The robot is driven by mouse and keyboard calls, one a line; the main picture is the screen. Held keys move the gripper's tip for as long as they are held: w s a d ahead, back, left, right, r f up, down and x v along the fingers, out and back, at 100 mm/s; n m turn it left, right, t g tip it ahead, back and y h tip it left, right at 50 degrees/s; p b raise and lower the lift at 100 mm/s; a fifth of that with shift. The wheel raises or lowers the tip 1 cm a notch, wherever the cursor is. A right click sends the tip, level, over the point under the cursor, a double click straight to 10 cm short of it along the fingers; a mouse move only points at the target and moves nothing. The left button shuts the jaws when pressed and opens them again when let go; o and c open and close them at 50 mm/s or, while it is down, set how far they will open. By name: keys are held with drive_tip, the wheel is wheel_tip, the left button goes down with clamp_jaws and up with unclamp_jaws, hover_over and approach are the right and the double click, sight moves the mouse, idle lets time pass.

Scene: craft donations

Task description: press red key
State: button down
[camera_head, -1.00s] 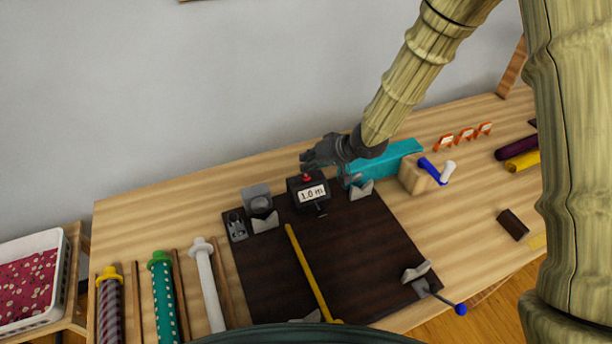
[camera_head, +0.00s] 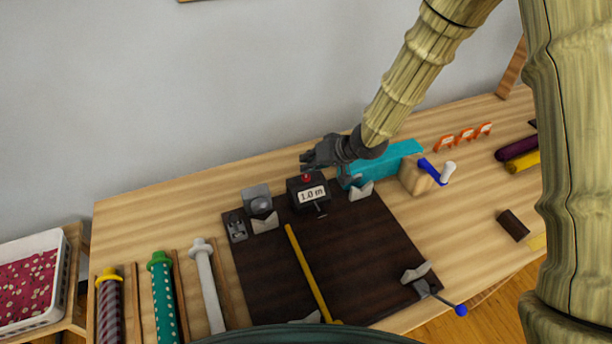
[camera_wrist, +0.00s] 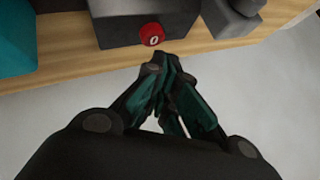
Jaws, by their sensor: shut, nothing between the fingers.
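The red key (camera_head: 306,178) is a small round button on top of a dark counter box (camera_head: 309,196) whose display reads "1.0 m". In the wrist view the red key (camera_wrist: 151,34) bears a white "0" and sits at the edge of the dark box (camera_wrist: 125,22). My gripper (camera_head: 306,161) is shut and empty, with its fingertips just above and behind the key in the head view. In the wrist view the fingertips (camera_wrist: 163,58) lie close beside the key. A small gap seems to show between them, but I cannot tell its height.
A teal block (camera_head: 385,160) and a wooden block with a blue crank (camera_head: 415,174) stand right of the box. A grey device (camera_head: 257,199) stands left of it. A yellow rod (camera_head: 307,270) lies on the dark mat (camera_head: 365,255). Fabric rolls (camera_head: 207,285) lie at left.

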sight(308, 174)
drive_tip(key=shift+f, duration=0.2)
drive_tip(key=shift+f, duration=0.25)
drive_tip(key=shift+f, duration=0.45)
idle(1.1)
drive_tip(key=shift+r, duration=0.1)
drive_tip(key=shift+r+p, duration=0.8)
drive_tip(key=shift+p, duration=0.25)
wheel_tip(308, 174, up, 5)
drive_tip(key=p, duration=0.5)
idle(0.5)
